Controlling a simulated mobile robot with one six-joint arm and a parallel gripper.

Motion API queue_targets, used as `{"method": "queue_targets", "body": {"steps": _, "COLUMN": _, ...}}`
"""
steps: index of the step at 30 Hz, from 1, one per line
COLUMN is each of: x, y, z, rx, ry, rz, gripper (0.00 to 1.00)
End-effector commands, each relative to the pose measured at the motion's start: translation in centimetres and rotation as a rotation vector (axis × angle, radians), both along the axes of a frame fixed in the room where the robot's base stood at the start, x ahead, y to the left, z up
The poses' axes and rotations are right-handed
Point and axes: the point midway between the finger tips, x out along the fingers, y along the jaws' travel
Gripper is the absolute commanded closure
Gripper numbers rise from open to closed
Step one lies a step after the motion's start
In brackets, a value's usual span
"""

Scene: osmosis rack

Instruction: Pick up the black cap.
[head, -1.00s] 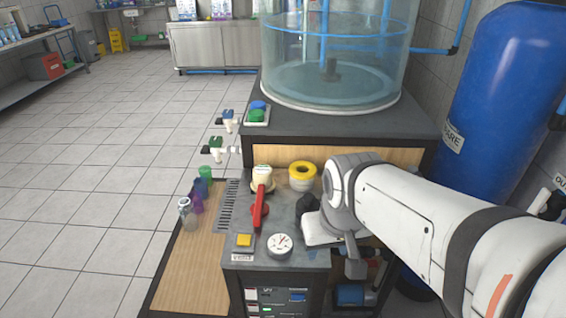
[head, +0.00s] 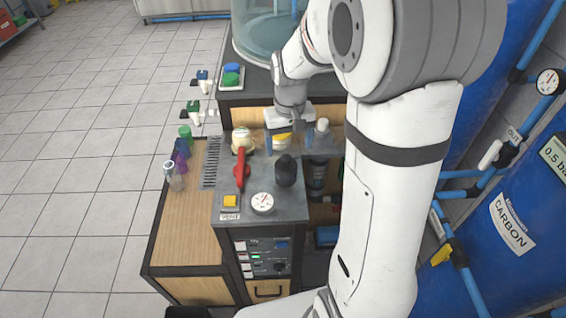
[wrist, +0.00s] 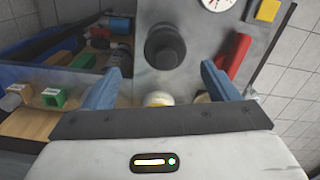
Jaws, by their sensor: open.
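The black cap (head: 286,170) stands on the grey top of the cabinet, behind and right of the round gauge. In the wrist view the black cap (wrist: 165,47) shows from above as a dark round piece with a wider rim, beyond my fingertips. My gripper (head: 288,147) is open, with its two blue fingers apart, over the back of the grey top. In the wrist view nothing is held between the fingers of my gripper (wrist: 160,70). A white jar with a yellow ring (head: 282,140) lies below and between the fingers, partly hidden by my gripper.
A red lever (head: 241,170) on a cream fitting, a yellow button (head: 230,202) and a gauge (head: 262,203) stand left of the cap. A white-capped bottle (head: 321,128) is right of my gripper. Small bottles (head: 174,178) line the wooden shelf at left.

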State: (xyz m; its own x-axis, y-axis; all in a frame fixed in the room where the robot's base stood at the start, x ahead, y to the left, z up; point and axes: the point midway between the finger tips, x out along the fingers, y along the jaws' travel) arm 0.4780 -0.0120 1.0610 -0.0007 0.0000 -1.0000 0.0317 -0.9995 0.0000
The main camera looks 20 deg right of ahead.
Motion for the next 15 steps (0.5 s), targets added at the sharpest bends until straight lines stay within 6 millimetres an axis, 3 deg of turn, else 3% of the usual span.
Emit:
{"method": "queue_targets", "body": {"steps": 9, "x": -0.1, "y": 0.7, "z": -4.3, "rx": 0.0, "ry": 0.003, "rz": 0.001, "gripper": 0.19}}
{"method": "queue_targets", "body": {"steps": 15, "x": -0.1, "y": 0.8, "z": -5.4, "rx": 0.0, "ry": -0.001, "rz": 0.001, "gripper": 0.19}}
